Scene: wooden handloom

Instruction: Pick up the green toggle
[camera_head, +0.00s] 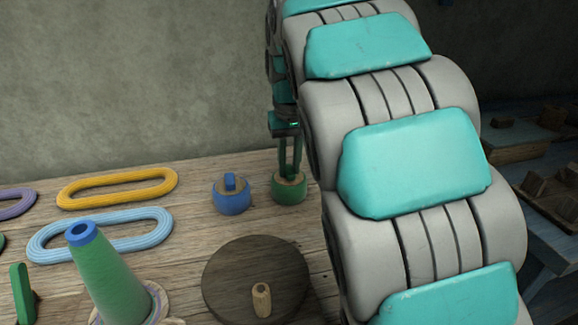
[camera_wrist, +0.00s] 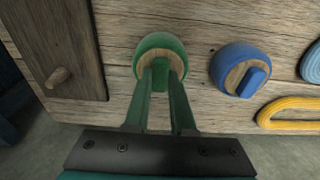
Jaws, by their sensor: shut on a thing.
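The green toggle (camera_head: 289,190) is a round green knob with a wooden top, standing on the wooden table near its back edge. In the wrist view the green toggle (camera_wrist: 147,47) is at the upper middle. My gripper (camera_head: 290,172) points down at it from above. In the wrist view the fingers of my gripper (camera_wrist: 161,72) close on the raised green tab at the toggle's centre.
A blue toggle (camera_head: 231,197) stands just left of the green one. A yellow loop (camera_head: 118,187), a light-blue loop (camera_head: 100,235) and a green cone (camera_head: 110,275) lie further left. A dark round disc (camera_head: 225,280) with a wooden peg (camera_head: 262,300) is in front.

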